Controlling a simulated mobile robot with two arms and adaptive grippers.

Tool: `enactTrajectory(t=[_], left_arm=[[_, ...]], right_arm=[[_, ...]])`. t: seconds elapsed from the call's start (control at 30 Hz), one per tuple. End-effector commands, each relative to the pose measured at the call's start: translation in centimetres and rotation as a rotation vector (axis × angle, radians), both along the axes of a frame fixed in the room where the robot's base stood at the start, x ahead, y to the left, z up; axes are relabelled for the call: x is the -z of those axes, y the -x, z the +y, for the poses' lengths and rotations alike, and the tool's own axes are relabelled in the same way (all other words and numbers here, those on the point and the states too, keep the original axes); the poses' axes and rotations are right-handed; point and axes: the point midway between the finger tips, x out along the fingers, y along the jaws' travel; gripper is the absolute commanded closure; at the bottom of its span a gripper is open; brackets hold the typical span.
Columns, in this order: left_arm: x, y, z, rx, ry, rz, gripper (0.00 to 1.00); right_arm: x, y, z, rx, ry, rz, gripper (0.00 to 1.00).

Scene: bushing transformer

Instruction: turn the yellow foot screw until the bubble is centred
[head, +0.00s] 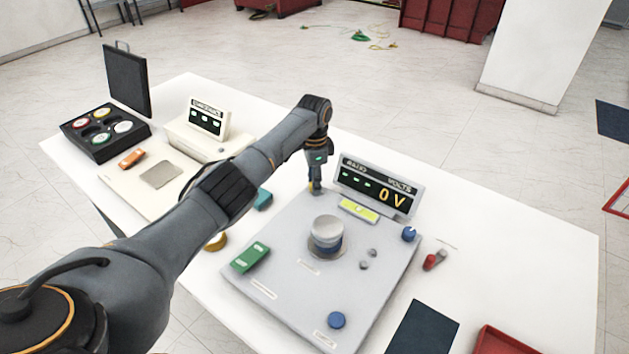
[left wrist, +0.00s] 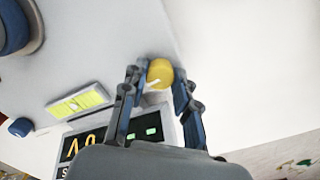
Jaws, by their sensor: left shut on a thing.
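The yellow foot screw (left wrist: 160,72) is a round knob with a pale mark, at the edge of the grey instrument base (head: 290,225). My left gripper (head: 316,186) reaches down to that far corner in the head view. In the left wrist view its two fingers (left wrist: 161,80) stand on either side of the screw, shut on it. In the head view the gripper mostly hides the screw. The yellow-green level vial (head: 359,210) lies in front of the display, and also shows in the left wrist view (left wrist: 78,103). Its bubble is too small to place surely. My right gripper is out of view.
The display (head: 376,188) reads 0 V close beside my left gripper. Blue foot screws (head: 409,234) (head: 337,320) and a round grey post (head: 327,230) are on the base. A green block (head: 250,257) lies at its left.

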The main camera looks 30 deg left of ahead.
Motion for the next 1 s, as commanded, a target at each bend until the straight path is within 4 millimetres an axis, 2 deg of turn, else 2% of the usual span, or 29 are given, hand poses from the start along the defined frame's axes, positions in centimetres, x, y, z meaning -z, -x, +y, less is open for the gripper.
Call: enactTrajectory(t=[0.23,0.7,0.73,0.83,1.0], left_arm=[[-0.15,-0.15,-0.06,0.069,0.001,-0.005,1.0],[-0.18,-0.16,-0.06,0.083,0.001,-0.006,1.0],[-0.18,-0.16,-0.06,0.082,0.001,-0.006,0.69],[-0.17,-0.15,-0.06,0.082,0.001,-0.005,0.48],[-0.1,-0.08,-0.05,0.082,0.001,-0.003,0.48]], right_arm=[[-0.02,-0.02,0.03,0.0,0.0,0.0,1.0],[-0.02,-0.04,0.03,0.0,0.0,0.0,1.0],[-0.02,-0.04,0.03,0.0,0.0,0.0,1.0],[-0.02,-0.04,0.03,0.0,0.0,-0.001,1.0],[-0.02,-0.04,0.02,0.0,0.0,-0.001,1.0]])
